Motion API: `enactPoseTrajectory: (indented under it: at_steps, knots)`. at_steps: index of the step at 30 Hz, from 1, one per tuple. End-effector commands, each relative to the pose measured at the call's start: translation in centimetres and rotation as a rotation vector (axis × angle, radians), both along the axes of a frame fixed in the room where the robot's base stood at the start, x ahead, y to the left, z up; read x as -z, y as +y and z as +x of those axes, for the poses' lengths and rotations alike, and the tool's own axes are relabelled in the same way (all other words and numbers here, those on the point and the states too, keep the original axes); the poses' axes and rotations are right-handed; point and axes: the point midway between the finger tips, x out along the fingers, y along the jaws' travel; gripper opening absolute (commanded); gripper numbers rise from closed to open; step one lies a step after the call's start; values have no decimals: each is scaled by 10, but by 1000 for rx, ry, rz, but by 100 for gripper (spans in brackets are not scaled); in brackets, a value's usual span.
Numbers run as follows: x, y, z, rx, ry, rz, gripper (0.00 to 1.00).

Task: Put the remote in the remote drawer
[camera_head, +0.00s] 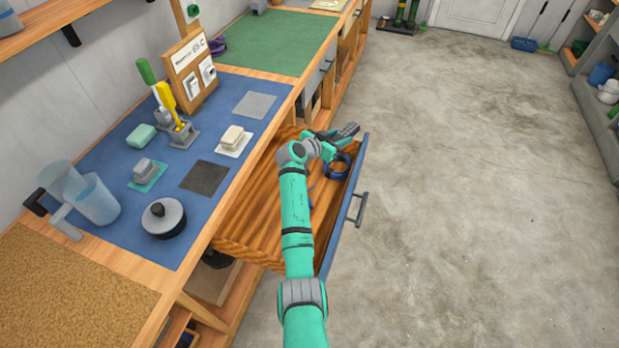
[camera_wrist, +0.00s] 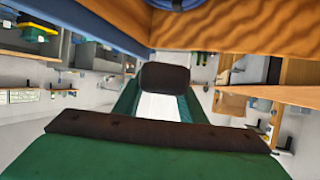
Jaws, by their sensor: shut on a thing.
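The remote (camera_head: 347,130) is a dark, slim handset with small buttons. My gripper (camera_head: 330,140) is shut on it and holds it above the far end of the open drawer (camera_head: 258,215). The drawer has a wooden inside and a blue front with a dark handle. My arm hides part of its inside. The drawer's wood (camera_wrist: 230,35) fills the top of that view.
A dark blue coil (camera_head: 337,167) lies in the drawer under my gripper. The concrete floor (camera_head: 470,190) on the right is free.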

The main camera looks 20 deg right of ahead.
Motion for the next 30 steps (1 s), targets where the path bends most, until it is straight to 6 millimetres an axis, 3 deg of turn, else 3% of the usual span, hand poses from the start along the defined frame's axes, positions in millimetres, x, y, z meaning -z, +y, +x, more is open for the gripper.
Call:
enactPoseTrajectory:
  at_steps: [7,12,20,25,30]
  knots:
    - [24,47,-29,-3,1,-2,11]
    - [50,63,-40,-1,3,-1,11]
    - [66,75,-47,-1,0,0,11]
    - [85,88,-56,-1,2,-2,11]
    - [108,86,-54,1,1,-2,11]
